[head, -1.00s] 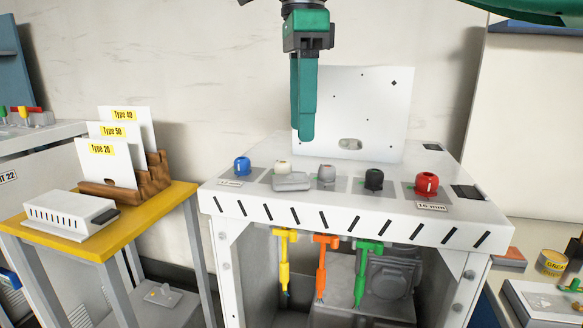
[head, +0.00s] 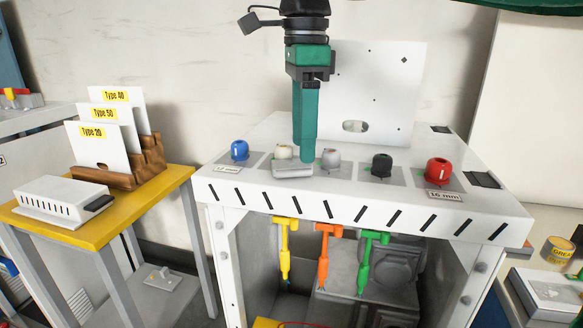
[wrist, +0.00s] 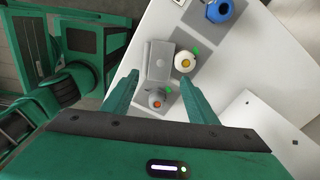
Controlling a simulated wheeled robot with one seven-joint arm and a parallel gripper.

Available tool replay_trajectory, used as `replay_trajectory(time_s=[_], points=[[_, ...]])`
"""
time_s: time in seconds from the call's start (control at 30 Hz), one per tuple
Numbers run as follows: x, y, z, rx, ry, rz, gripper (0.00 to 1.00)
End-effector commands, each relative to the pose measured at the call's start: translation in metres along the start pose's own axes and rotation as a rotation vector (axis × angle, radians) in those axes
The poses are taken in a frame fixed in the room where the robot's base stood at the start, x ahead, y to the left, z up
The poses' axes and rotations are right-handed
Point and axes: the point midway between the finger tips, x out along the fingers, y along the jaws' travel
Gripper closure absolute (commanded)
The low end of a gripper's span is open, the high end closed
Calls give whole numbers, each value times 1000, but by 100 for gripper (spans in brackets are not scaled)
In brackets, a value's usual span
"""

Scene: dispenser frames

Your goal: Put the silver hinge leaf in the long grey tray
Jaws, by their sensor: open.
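A small silver plate, which looks like the hinge leaf (head: 292,170), lies at the front of the white panel top, by the cream knob. In the wrist view the silver leaf (wrist: 157,62) shows a raised edge and lies between and just beyond my fingertips. My gripper (head: 305,158) points down over the panel, right beside the leaf, and is open and empty. In the wrist view my gripper's green fingers (wrist: 159,78) are spread wide. Whether they touch the leaf cannot be told. I cannot pick out a long grey tray with certainty.
Knobs stand in a row: blue (head: 239,150), cream (head: 284,152), grey (head: 331,158), black (head: 382,165) and red (head: 438,171). A white upright plate (head: 385,90) is behind. A yellow-topped table (head: 95,235) at left holds a slotted white box (head: 60,198) and a wooden card rack (head: 120,178).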

Motion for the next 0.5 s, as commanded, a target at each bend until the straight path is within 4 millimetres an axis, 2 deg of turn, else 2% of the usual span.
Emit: replay_trajectory(time_s=[0.2, 0.5], points=[[27, 0, -1, -1, 1, 1, 47], [32, 0, 0, -2, 1, 0, 47]])
